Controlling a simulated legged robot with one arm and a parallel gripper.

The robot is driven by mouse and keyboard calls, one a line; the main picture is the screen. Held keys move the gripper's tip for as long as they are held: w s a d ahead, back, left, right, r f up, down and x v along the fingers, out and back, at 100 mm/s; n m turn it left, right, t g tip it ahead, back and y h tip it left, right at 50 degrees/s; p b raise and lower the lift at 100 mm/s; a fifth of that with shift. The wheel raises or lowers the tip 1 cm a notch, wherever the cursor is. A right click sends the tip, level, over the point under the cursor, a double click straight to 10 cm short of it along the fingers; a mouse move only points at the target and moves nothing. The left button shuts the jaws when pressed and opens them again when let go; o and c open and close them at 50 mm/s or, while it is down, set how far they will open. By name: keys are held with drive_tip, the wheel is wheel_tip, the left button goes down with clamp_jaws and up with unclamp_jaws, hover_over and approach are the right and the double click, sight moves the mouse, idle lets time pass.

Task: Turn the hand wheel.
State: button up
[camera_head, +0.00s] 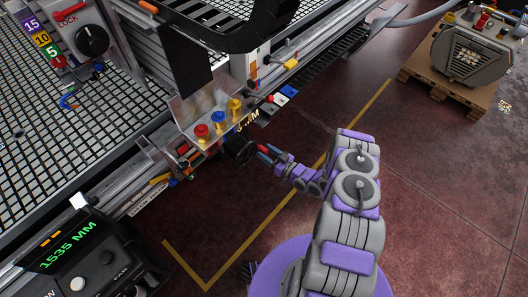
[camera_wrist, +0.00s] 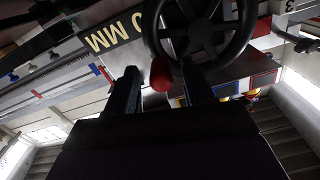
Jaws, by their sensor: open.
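The black hand wheel (camera_head: 238,149) sits on the side of the table's front rail in the head view. In the wrist view its spoked rim (camera_wrist: 151,40) fills the top middle. A red handle knob (camera_wrist: 161,74) sticks out from the wheel toward the wrist camera. My gripper (camera_head: 268,153) is right beside the wheel. In the wrist view my gripper (camera_wrist: 162,80) is open, one finger on each side of the red knob. A gap shows on the knob's left; whether the right finger touches it I cannot tell.
A bracket with red, blue and yellow knobs (camera_head: 218,116) stands just above the wheel. The black grid table (camera_head: 70,130) fills the left. A readout (camera_head: 65,250) shows 1535 MM. A machine on a wooden pallet (camera_head: 450,92) stands far right; the floor between is clear.

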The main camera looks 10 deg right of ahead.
drive_tip(key=shift+x, duration=1)
clamp_jaws()
